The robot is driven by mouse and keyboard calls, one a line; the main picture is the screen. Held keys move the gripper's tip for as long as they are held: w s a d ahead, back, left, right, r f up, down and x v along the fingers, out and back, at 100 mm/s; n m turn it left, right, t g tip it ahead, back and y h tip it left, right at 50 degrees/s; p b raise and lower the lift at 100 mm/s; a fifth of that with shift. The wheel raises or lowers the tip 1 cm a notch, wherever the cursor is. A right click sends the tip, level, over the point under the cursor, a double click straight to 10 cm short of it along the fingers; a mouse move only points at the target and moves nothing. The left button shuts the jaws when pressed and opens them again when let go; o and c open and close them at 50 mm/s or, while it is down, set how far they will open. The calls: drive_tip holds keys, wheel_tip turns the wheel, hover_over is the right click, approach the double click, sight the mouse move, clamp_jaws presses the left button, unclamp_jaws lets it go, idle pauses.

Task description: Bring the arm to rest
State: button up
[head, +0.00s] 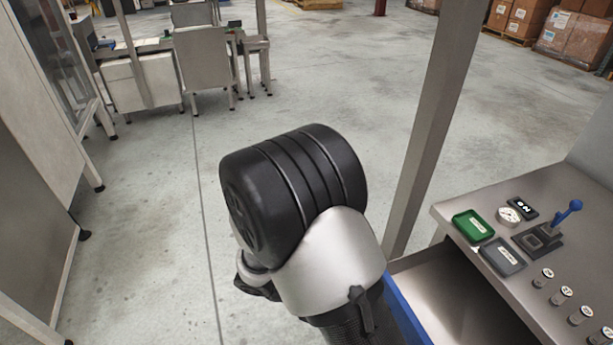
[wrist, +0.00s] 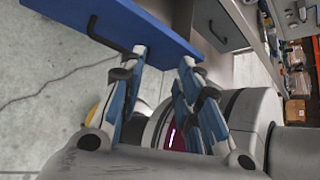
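My arm fills the middle of the head view, bent with a black ribbed joint uppermost, beside the steel bench (head: 456,212). My gripper (wrist: 161,62) shows in the wrist view with its two blue-padded fingers apart. Nothing is between the fingertips. The fingertips are close to a blue drawer front (wrist: 165,32) with a black handle; I cannot tell whether they touch it. The fingers are not clearly visible in the head view.
The bench carries a green tray (head: 473,226), a grey tray (head: 502,257), a dial (head: 509,216), a blue-handled lever (head: 567,213) and several small labelled cylinders (head: 561,296). A steel post (head: 432,120) stands behind. A cabinet (head: 35,120) is at left. Open floor lies between.

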drive_tip(key=s+d+r+m+t+y, duration=0.1)
drive_tip(key=s+r+m+t+y, duration=0.2)
drive_tip(key=r+m, duration=0.8)
drive_tip(key=s+d+r+m+t+y, duration=0.2)
drive_tip(key=s+r+m+y, duration=0.4)
drive_tip(key=r+m, duration=0.5)
drive_tip(key=shift+r+m+t+y, duration=0.3)
drive_tip(key=shift+m+t+y, duration=0.45)
drive_tip(key=shift+m, duration=0.65)
drive_tip(key=shift+w+g, duration=0.1)
drive_tip(key=shift+g, duration=0.15)
